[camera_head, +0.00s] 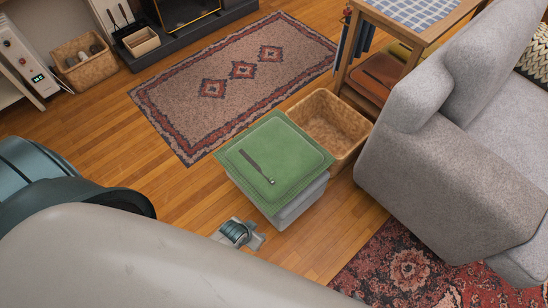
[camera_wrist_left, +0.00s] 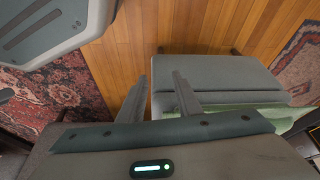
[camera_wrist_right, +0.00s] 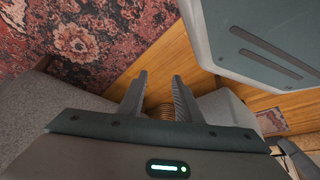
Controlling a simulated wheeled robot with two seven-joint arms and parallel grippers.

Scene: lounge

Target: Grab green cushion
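The green cushion (camera_head: 284,153) is a flat square pad on top of a grey ottoman (camera_head: 302,205) in the head view. A slim dark bar (camera_head: 257,167) shows across the cushion; I cannot tell what it is. In the left wrist view, part of the cushion (camera_wrist_left: 288,117) shows as a green strip along the ottoman's edge. My left gripper (camera_wrist_left: 161,73) has its fingers apart, empty, close by the ottoman. My right gripper (camera_wrist_right: 160,75) has its fingers apart with nothing held. My arm hides the lower left of the head view.
A wicker basket (camera_head: 328,122) stands just behind the cushion. A grey sofa (camera_head: 440,170) is at the right, with a dark red rug (camera_head: 400,275) in front. A patterned rug (camera_head: 220,85) lies behind. Wooden floor (camera_head: 185,205) is clear left of the ottoman.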

